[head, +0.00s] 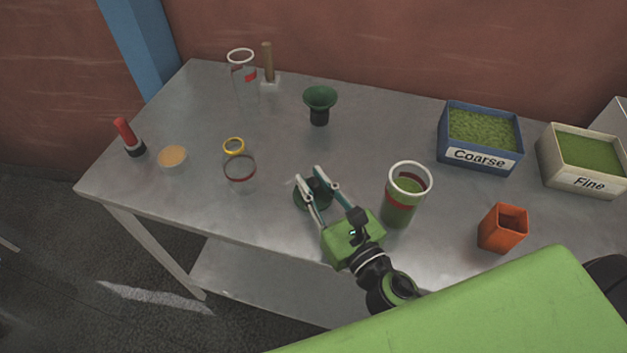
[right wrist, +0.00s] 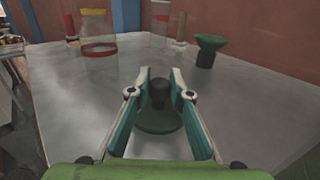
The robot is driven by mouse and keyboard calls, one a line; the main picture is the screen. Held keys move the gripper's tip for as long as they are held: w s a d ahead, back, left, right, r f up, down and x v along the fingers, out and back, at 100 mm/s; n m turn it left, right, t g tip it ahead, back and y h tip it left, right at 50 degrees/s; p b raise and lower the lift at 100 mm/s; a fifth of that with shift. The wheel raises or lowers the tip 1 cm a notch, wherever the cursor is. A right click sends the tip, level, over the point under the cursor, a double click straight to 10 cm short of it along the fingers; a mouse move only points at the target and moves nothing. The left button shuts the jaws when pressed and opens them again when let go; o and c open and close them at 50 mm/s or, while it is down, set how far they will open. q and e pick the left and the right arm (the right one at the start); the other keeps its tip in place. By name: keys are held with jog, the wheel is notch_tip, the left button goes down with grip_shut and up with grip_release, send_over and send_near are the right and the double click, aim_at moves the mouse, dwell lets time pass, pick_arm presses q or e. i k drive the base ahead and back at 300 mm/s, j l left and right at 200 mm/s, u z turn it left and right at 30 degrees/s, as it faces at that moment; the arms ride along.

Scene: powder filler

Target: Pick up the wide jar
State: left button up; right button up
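Three clear jars stand on the table, and I cannot tell for certain which is the wide jar. One with a broad white rim (head: 401,205) holds green powder, right of my right gripper. An empty one with a small yellow rim and red band (head: 240,180) stands to the left; it also shows in the right wrist view (right wrist: 99,68). A tall white-rimmed one (head: 243,85) stands at the back. My right gripper (head: 308,174) is open, its fingers spread around the dark knob of a green disc (right wrist: 158,121), without visible contact. My left gripper is not in view.
A green funnel-like cup (head: 320,102) stands behind the gripper. Coarse (head: 479,140) and Fine (head: 583,165) bins and an orange square cup (head: 502,229) are at right. A tan dish (head: 172,157) and red-handled tool (head: 127,136) are at left.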

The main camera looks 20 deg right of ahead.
aim_at(409, 183)
jog(key=k+j, duration=0.15)
jog(key=k, duration=0.85)
